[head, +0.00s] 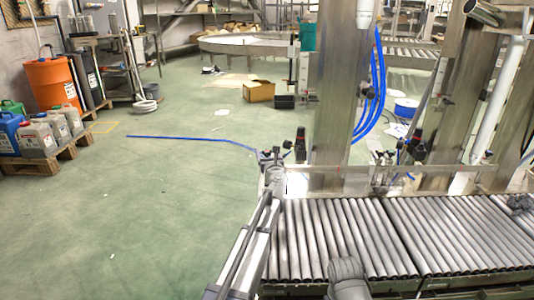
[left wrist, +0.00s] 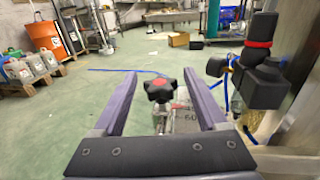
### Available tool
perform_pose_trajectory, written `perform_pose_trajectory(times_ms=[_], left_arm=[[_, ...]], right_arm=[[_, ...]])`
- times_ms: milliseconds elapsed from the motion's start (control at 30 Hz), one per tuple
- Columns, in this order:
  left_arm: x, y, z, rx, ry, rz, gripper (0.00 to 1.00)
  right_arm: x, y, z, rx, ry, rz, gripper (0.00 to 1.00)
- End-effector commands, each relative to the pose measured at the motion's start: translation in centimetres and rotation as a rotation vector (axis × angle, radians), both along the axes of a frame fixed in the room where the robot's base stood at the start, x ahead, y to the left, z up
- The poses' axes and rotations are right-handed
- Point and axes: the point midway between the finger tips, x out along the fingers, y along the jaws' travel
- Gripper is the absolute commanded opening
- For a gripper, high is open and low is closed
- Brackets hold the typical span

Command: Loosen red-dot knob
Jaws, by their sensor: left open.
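In the left wrist view the black star-shaped knob (left wrist: 160,92) with a red dot on its top stands ahead on a threaded stem. My left gripper (left wrist: 160,75) is open, with one purple-grey finger on each side of the knob. Gaps show between the knob and both fingers, and nothing is held. In the head view dark parts crowd together at the far end of the slanted rail, too small to tell the knob clearly.
A black valve with a red ring (left wrist: 258,62) stands close to the right finger; it also shows in the head view (head: 300,143). A roller conveyor (head: 380,235) lies to the right, and a steel column (head: 338,100) rises behind it. Open green floor (head: 150,220) is at left.

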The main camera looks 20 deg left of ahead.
Motion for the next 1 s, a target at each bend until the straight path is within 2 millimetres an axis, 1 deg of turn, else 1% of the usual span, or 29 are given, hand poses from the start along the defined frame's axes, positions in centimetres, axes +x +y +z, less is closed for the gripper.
perform_pose_trajectory(times_ms=[133,233,500,600,700,933,1000], left_arm=[[-0.7,-0.3,0.0,0.0,0.0,0.0,0.75],[-1.7,-0.8,0.0,0.0,0.0,0.0,0.75],[-5.7,-2.6,0.0,0.0,0.0,-0.001,0.75],[-6.7,-3.2,0.0,0.0,0.0,-0.001,0.75],[-7.1,-3.5,0.0,0.0,0.0,-0.001,0.75],[-7.0,-3.4,0.0,0.0,0.0,0.0,0.75],[-7.0,-3.4,0.3,0.0,0.0,0.0,0.75]], right_arm=[[0.0,0.0,0.0,0.0,0.0,0.0,0.0],[0.0,0.0,0.0,0.0,0.0,0.0,0.0],[0.0,0.0,0.0,0.0,0.0,0.0,0.0],[0.0,0.0,0.0,0.0,0.0,0.0,0.0],[0.0,0.0,0.0,0.0,0.0,0.0,0.0],[0.0,0.0,0.0,0.0,0.0,0.0,0.0],[0.0,0.0,0.3,0.0,0.0,0.0,0.0]])
